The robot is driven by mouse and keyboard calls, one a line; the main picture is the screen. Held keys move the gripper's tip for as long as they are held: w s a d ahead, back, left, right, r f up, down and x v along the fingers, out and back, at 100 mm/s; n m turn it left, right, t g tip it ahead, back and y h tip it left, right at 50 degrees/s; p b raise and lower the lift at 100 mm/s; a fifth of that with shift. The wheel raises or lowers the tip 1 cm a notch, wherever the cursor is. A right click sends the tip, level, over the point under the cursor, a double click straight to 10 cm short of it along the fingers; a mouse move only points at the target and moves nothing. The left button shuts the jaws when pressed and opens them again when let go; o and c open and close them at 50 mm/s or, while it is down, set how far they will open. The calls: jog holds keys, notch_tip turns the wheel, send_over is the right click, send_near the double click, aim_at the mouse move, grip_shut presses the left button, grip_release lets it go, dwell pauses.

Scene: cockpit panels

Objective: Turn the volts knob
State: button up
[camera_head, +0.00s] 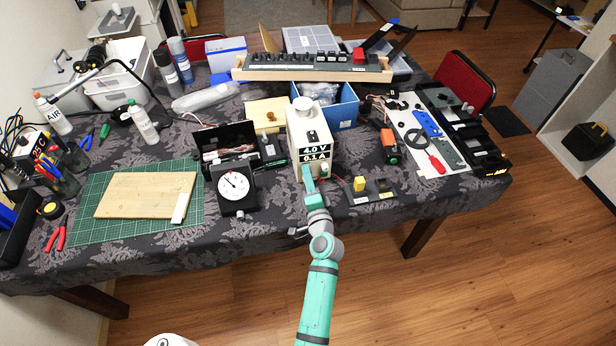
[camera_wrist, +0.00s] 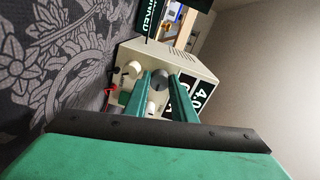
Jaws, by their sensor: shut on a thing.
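The cream power supply (camera_head: 307,125) stands on the table, its display (camera_head: 315,153) reading 4.0 V and 0.1 A. In the wrist view its front (camera_wrist: 122,90) appears tilted, with the display (camera_wrist: 194,97) at the right. My gripper (camera_head: 309,178) reaches the lower front of the supply. In the wrist view my gripper (camera_wrist: 161,77) has its two green fingers on either side of a dark round knob (camera_wrist: 160,82), shut on it. A pale knob (camera_wrist: 132,70) sits to the left, and another (camera_wrist: 150,107) lies lower between the fingers. I cannot read any knob labels.
A dial gauge (camera_head: 235,186) stands left of the supply. A blue box (camera_head: 338,111) is behind, and a long switch panel (camera_head: 310,68) lies farther back. The floor in front is clear.

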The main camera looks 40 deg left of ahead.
jog(key=shift+d, duration=0.1)
jog(key=o, duration=1)
jog(key=shift+c, duration=0.2)
jog(key=shift+o, duration=0.5)
jog(key=shift+f, duration=0.1)
